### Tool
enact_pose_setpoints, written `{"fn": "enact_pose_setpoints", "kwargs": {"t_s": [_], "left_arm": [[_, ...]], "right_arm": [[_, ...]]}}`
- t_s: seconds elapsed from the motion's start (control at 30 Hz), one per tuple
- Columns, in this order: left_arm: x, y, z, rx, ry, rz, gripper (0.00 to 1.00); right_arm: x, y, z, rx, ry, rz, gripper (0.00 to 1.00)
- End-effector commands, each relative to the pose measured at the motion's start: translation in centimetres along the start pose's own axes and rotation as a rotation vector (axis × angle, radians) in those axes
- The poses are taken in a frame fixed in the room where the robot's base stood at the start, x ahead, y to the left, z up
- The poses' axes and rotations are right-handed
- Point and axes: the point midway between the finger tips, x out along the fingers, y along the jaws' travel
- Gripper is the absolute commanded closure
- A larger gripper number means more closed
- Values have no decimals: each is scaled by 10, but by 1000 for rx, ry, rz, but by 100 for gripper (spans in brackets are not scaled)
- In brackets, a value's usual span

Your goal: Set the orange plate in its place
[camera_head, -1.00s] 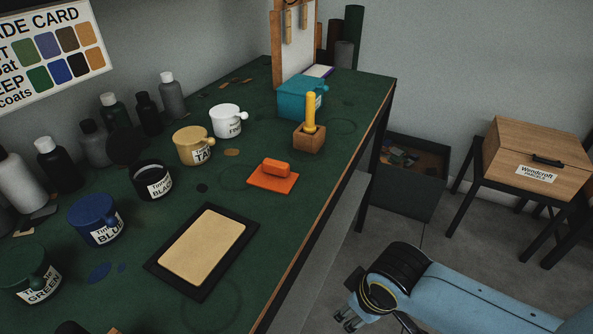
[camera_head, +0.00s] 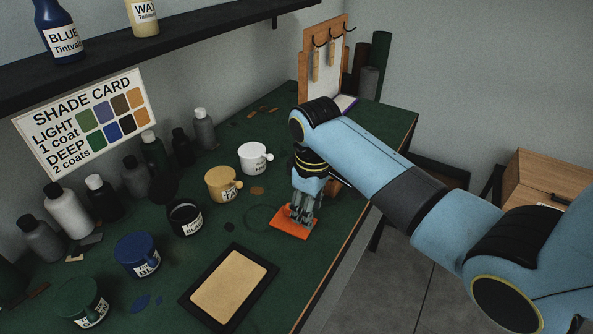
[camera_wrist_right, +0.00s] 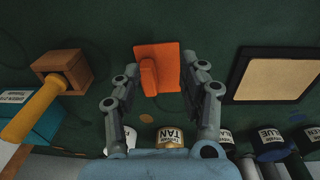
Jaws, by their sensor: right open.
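The orange plate (camera_head: 293,234) lies flat on the green bench top, partly hidden behind my right gripper (camera_head: 299,215). In the right wrist view the plate (camera_wrist_right: 171,62) shows a raised orange block (camera_wrist_right: 148,76) on top. My right gripper (camera_wrist_right: 160,66) is open, its two fingers on either side of the plate's block, with nothing held. I cannot tell whether the fingertips touch the plate. A tan pad in a black frame (camera_head: 229,289) lies on the bench nearer the front. My left gripper is not in view.
Tint cups, white (camera_head: 253,158), tan (camera_head: 221,183), black (camera_head: 185,217), blue (camera_head: 136,255) and green (camera_head: 82,303), line the left, with dark bottles behind. In the right wrist view a wooden block with a yellow handle (camera_wrist_right: 38,108) stands left of the plate.

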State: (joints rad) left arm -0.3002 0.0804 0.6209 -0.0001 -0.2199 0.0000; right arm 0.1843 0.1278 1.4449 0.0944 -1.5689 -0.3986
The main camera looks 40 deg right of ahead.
Motion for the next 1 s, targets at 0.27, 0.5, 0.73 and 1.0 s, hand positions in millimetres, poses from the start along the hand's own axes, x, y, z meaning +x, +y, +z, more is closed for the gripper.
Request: {"fn": "enact_pose_setpoints", "kwargs": {"t_s": [0.27,0.5,0.73,1.0], "left_arm": [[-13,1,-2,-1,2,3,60],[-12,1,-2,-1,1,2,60],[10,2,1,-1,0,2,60],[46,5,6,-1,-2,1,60]], "right_arm": [[-34,24,-48,-86,-42,-54,58],[-21,24,-48,-89,-45,-57,58],[14,22,-47,-88,-43,-56,58],[43,20,-45,-88,-42,-55,58]]}}
